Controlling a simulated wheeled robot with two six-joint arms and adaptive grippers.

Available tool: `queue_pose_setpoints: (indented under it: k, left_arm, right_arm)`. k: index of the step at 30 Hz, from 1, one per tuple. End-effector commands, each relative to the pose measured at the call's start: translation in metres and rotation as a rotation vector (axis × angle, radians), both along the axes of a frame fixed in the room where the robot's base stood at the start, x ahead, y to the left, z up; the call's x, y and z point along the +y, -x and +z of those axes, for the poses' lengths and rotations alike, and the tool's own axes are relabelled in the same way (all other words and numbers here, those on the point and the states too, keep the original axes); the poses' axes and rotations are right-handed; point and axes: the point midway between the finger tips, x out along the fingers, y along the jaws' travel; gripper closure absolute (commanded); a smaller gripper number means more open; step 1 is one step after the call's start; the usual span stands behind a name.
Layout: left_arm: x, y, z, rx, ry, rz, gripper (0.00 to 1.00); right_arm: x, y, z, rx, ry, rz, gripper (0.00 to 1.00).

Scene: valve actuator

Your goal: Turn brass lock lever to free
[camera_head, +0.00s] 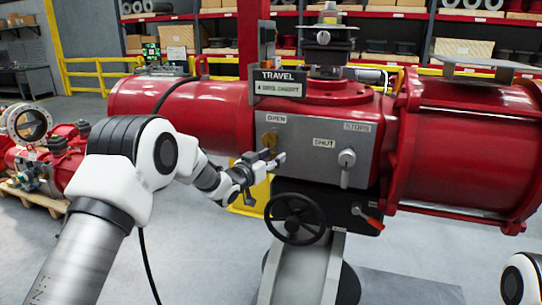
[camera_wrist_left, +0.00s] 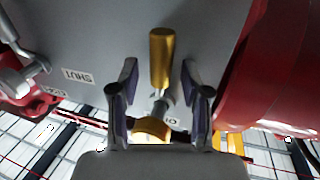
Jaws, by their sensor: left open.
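The brass lock lever (camera_head: 268,141) is on the grey panel (camera_head: 300,150) of the red valve actuator, just below the OPEN label. In the left wrist view the brass lever (camera_wrist_left: 161,58) shows as a rounded bar with a brass round part (camera_wrist_left: 152,128) nearer the palm. My left gripper (camera_head: 268,161) is at the panel beside the lever, partly covering it in the head view. In the left wrist view the left gripper (camera_wrist_left: 160,76) is open, with one finger on each side of the lever and a visible gap to both. My right gripper is out of view.
A black handwheel (camera_head: 295,218) and a red-orange handle (camera_head: 368,218) sit below the panel. A TRAVEL sign (camera_head: 280,76) stands above. The red cylinders (camera_head: 455,140) extend both ways.

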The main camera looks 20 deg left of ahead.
Motion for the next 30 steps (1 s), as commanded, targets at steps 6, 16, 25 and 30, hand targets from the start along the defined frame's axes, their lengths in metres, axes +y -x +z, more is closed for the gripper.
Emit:
queue_pose_setpoints:
  k: [6, 16, 25, 30]
  left_arm:
    - [0.000, 0.000, 0.000, 0.000, 0.000, 0.000, 1.00]
    - [-0.001, 0.000, -0.001, 0.001, 0.017, 0.000, 1.00]
    - [-0.009, 0.001, -0.003, 0.003, 0.144, 0.000, 1.00]
    - [-0.018, 0.001, -0.002, 0.007, 0.277, 0.000, 1.00]
  right_arm:
    - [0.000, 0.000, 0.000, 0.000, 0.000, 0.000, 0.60]
    - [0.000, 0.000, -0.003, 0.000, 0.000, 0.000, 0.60]
    - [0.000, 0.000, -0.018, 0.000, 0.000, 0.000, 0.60]
    - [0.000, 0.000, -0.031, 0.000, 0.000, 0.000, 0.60]
